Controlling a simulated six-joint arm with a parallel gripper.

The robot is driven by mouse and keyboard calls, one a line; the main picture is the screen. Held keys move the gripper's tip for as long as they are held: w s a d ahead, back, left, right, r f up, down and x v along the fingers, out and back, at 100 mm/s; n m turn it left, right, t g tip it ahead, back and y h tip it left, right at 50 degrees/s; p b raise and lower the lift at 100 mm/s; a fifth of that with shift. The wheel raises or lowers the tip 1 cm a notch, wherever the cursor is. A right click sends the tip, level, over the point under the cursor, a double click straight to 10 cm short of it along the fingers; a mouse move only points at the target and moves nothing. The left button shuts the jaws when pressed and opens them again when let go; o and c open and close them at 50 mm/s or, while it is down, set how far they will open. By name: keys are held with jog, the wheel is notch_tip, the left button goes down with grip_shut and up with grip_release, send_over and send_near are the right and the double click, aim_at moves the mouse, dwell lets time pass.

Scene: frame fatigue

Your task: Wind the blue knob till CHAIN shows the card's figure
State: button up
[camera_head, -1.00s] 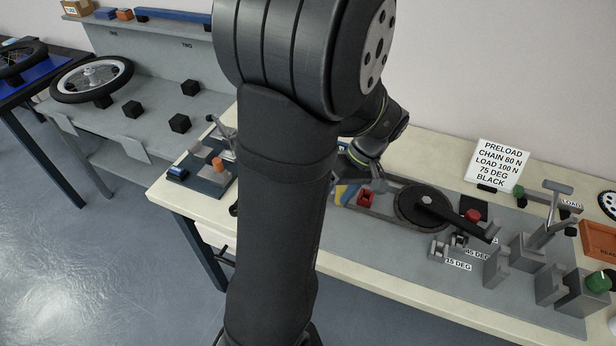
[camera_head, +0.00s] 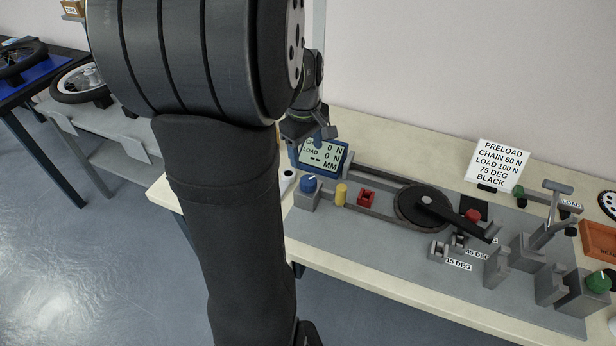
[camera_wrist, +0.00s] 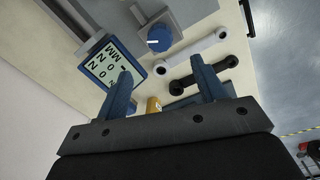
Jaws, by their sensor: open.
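The blue knob (camera_head: 308,183) sits on a grey block at the left end of the bench rig; it also shows in the wrist view (camera_wrist: 159,38), beyond my fingertips. Behind it, the blue-framed display (camera_head: 322,156) reads CHAIN 0 N, LOAD 0 N and dashes for MM; it is upside down in the wrist view (camera_wrist: 107,66), partly covered by a finger. The white card (camera_head: 499,165) reads PRELOAD, CHAIN 80 N, LOAD 100 N, 75 DEG, BLACK. My gripper (camera_wrist: 163,76) is open and empty, apart from the knob; in the head view it is near the display's upper edge.
A yellow post (camera_head: 341,195) and red block (camera_head: 366,198) stand right of the knob, then a dark disc with a crank arm (camera_head: 462,218). A white bar (camera_wrist: 192,48) and black bar (camera_wrist: 188,80) lie near the knob. A green knob (camera_head: 600,282) is far right.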

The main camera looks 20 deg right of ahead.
aim_at(308, 180)
jog(key=f, duration=1)
jog(key=shift+w+d+f, duration=0.15)
jog(key=shift+d+f, duration=0.1)
jog(key=shift+f, duration=0.1)
jog(key=c, duration=1)
